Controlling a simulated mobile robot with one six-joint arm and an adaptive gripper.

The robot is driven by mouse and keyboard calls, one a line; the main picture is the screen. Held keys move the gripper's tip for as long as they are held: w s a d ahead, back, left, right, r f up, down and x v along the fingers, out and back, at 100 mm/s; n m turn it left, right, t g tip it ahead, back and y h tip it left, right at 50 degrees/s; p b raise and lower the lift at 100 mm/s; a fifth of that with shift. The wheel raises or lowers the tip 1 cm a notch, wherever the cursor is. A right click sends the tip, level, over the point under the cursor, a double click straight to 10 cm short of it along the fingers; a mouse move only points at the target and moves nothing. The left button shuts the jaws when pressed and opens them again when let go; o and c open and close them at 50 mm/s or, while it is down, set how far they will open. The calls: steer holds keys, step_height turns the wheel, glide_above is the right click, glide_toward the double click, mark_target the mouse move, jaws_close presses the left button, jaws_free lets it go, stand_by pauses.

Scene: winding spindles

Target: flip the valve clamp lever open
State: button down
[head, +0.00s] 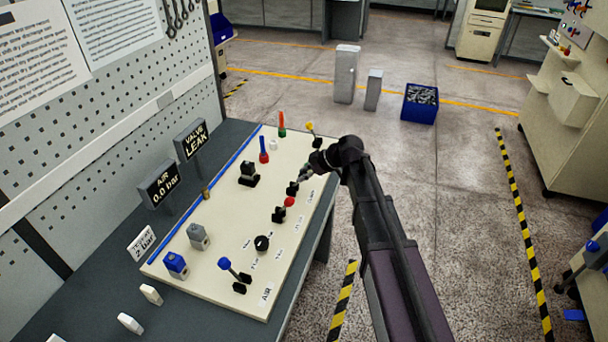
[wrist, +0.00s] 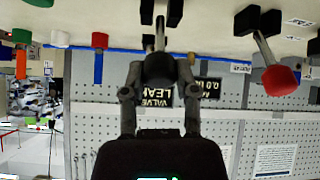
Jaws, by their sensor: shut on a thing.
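My gripper (head: 306,174) is at the board's right side, shut on the dark knob of a lever (wrist: 160,68). In the wrist view both fingers are around this knob, and its thin shaft runs up to a black bracket. My fingers hide most of the lever there. The small label beside it is too small to read. The VALVE sign (head: 194,141) reads "LEAK".
A red-knobbed lever (head: 289,201) stands close to the held one, and it also shows in the wrist view (wrist: 281,80). A yellow-tipped lever (head: 310,128) stands beyond. A blue-knobbed lever (head: 225,264) and black dial (head: 262,243) are nearer. The AIR sign (head: 161,184) reads 0.0 bar.

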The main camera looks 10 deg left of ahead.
steer(key=shift+s+d+f, duration=0.15)
steer(key=shift+d+f, duration=0.1)
steer(key=shift+c, duration=1.9)
jaws_free()
steer(key=shift+a, duration=0.1)
steer(key=s+d+f+m+h, duration=0.1)
steer(key=s+d+m+h, duration=0.2)
steer(key=s+d+m, duration=0.3)
steer(key=s+d+f+m+h, duration=0.2)
steer(key=s+d+m, duration=0.4)
steer(key=d, duration=0.8)
steer(key=s+d+f+m+g+h, duration=0.1)
steer(key=s+d+m+h, duration=0.3)
steer(key=d, duration=0.7)
steer(key=shift+s+f+m, duration=0.7)
steer(key=shift+s+m, duration=0.4)
steer(key=shift+s, duration=0.1)
